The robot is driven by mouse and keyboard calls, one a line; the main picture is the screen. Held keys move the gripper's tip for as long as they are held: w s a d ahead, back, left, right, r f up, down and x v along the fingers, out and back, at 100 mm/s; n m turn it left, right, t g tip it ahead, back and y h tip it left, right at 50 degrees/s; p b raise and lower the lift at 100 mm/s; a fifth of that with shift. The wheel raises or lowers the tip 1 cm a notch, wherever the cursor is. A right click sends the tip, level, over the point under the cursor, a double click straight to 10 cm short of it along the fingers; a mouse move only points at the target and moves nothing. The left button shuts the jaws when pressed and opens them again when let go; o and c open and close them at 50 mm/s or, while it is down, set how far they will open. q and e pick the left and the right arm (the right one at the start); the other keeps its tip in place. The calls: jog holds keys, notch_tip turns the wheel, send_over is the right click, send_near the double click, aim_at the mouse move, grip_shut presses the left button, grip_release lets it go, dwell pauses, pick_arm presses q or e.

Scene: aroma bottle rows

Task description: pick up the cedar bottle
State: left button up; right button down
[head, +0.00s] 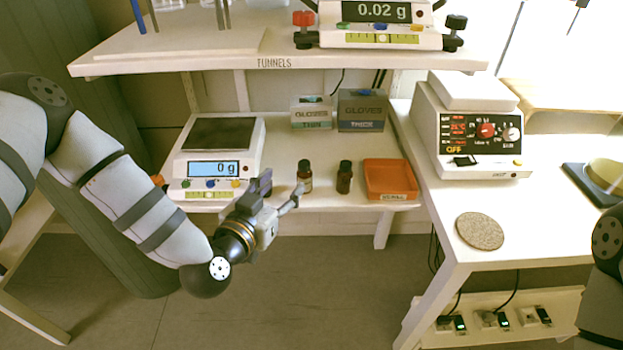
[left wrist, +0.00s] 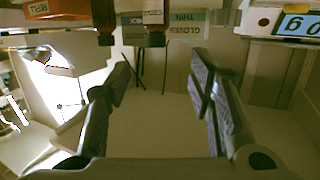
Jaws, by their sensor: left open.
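Two small dark brown bottles with black caps stand upright on the lower shelf, a left bottle (head: 305,178) and a right bottle (head: 344,178). I cannot read their labels, so I cannot tell which is cedar. My left gripper (head: 279,190) is open and empty, just in front of and left of the left bottle. The left wrist view is upside down. There the left bottle (left wrist: 155,38) shows at the top, beyond and between the open fingers (left wrist: 160,68), and the right bottle (left wrist: 105,38) is beside it. My right gripper is out of view.
A scale (head: 213,160) stands left of the bottles, and an orange tray (head: 390,180) stands to their right. Glove boxes (head: 361,112) are behind. An upper shelf (head: 190,62) overhangs. A hotplate device (head: 473,130) and a round cork-like disc (head: 480,231) are on the right table.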

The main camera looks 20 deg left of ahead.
aim_at(302, 167)
pick_arm(q)
jog(key=x, duration=0.3)
jog(key=b+x, duration=0.1)
jog(key=x, duration=0.7)
jog(key=shift+s+d+f+b, duration=0.1)
jog(key=shift+d+b, duration=0.2)
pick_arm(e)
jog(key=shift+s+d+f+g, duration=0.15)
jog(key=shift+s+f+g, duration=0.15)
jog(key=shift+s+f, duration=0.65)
pick_arm(q)
grip_shut()
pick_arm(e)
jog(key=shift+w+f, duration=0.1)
